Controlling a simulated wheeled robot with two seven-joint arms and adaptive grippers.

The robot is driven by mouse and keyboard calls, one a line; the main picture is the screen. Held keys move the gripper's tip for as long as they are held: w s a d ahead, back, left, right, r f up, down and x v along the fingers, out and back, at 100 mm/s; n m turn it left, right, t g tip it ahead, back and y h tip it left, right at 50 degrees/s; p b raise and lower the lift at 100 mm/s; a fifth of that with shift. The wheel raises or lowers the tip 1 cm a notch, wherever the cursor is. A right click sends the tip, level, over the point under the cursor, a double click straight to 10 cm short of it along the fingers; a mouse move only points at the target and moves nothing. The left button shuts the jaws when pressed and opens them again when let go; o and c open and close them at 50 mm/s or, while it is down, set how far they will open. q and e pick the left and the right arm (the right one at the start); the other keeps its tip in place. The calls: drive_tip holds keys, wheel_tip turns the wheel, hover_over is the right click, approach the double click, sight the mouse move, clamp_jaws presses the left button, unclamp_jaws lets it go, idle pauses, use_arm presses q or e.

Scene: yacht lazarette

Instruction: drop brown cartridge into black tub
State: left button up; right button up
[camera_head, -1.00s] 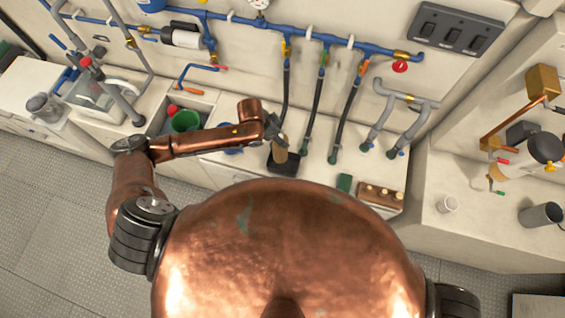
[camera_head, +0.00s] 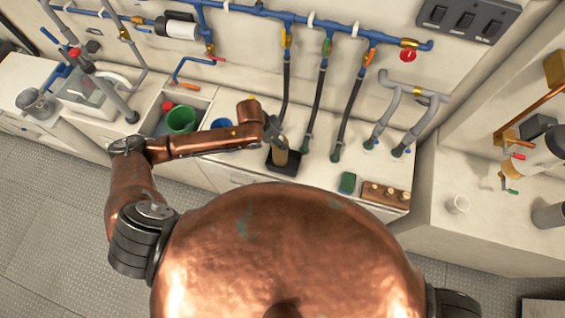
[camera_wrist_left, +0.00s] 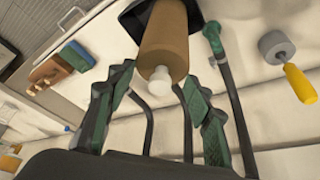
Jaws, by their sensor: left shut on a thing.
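The brown cartridge (camera_head: 280,152) stands roughly upright at the black tub (camera_head: 291,168), its lower part in or just over it. In the left wrist view the cartridge (camera_wrist_left: 164,35) has its white nozzle end towards the camera, with the dark tub (camera_wrist_left: 133,18) behind it. My left gripper (camera_head: 276,137) is above the tub, shut on the cartridge, with its green-padded fingers (camera_wrist_left: 160,88) on either side. I cannot tell whether the cartridge's hidden far end touches the tub's floor. My right gripper is out of view.
Dark hoses (camera_head: 318,105) come down to the counter behind and right of the tub. A green block (camera_head: 347,183) and a wooden rack (camera_head: 384,195) lie to its right. A sink with a green bucket (camera_head: 181,119) and a blue cup (camera_head: 221,124) are to the left.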

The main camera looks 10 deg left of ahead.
use_arm(q)
drive_tip(key=o, duration=1.4)
drive_tip(key=shift+o, duration=1.4)
drive_tip(key=shift+a+r, duration=0.1)
drive_tip(key=shift+r, duration=0.15)
drive_tip(key=v, duration=1.1)
drive_tip(key=shift+r, duration=0.25)
drive_tip(key=shift+s+a, duration=0.1)
